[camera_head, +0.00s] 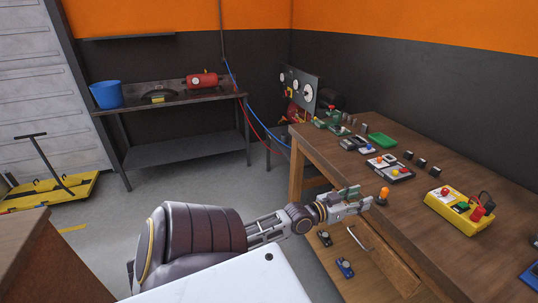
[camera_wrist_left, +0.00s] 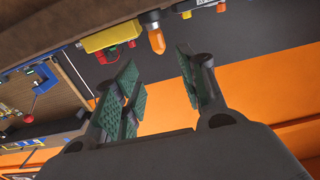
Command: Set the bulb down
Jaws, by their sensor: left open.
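The orange bulb (camera_head: 383,193) with a grey base is just beyond the fingertips of my left gripper (camera_head: 360,199), near the left edge of the wooden workbench (camera_head: 410,219). In the left wrist view, which is turned over, the bulb (camera_wrist_left: 156,38) appears upright with its base against the bench top. My left gripper (camera_wrist_left: 158,70) is open, its green-padded fingers apart with a clear gap between them and the bulb. My right gripper is not in view.
Small devices (camera_head: 390,168) and a green tray (camera_head: 382,140) lie farther back. A lower shelf (camera_head: 365,275) holds small items. Bare bench top lies between the bulb and the yellow box.

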